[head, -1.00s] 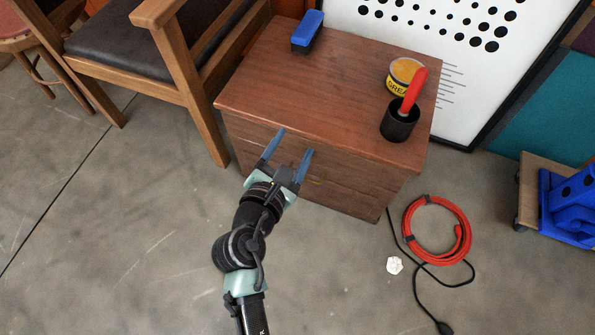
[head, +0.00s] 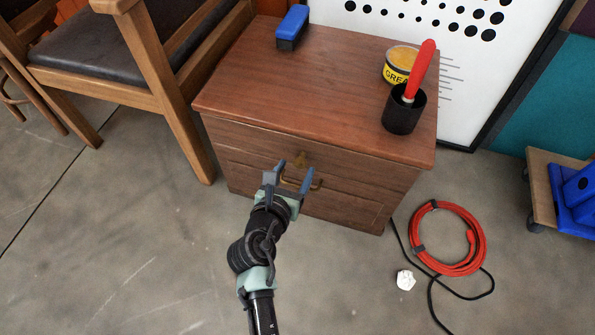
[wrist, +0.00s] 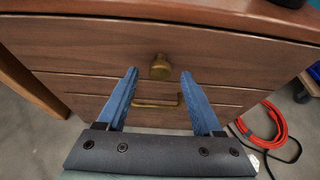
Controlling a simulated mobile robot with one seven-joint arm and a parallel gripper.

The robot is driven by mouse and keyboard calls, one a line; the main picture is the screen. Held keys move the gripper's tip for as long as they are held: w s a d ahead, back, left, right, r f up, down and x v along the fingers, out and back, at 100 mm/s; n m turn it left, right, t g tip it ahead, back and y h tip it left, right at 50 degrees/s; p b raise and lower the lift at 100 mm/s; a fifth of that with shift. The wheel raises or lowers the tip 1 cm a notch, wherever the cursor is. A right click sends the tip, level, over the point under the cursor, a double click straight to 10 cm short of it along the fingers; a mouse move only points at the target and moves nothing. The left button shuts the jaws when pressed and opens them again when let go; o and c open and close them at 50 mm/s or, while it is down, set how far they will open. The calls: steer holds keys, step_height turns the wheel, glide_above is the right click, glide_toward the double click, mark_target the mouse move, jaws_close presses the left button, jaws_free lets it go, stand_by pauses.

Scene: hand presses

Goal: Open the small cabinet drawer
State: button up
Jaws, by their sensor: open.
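The small wooden cabinet (head: 250,75) stands in front of me, its drawer fronts facing me. The top drawer front (wrist: 90,54) carries a round brass knob (wrist: 161,67), which also shows in the head view (head: 301,159). A brass bar handle (wrist: 157,101) sits on the front below it. My gripper (head: 296,172) is open and empty, close to the cabinet front. In the wrist view its blue fingers (wrist: 158,74) spread to either side of the knob's line, the knob lying between and just beyond the tips. I cannot tell the exact gap. The drawers look shut.
On the cabinet top are a blue brush (head: 292,27), a grease tin (head: 400,64) and a black cup (head: 404,112) with a red-handled tool. A wooden chair (head: 160,70) stands at left. A red cable coil (head: 425,258) and crumpled paper (head: 405,280) lie at right. Floor in front is clear.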

steer(key=shift+b+x, duration=0.45)
steer(key=shift+x, duration=0.8)
jaws_close()
stand_by(0.5)
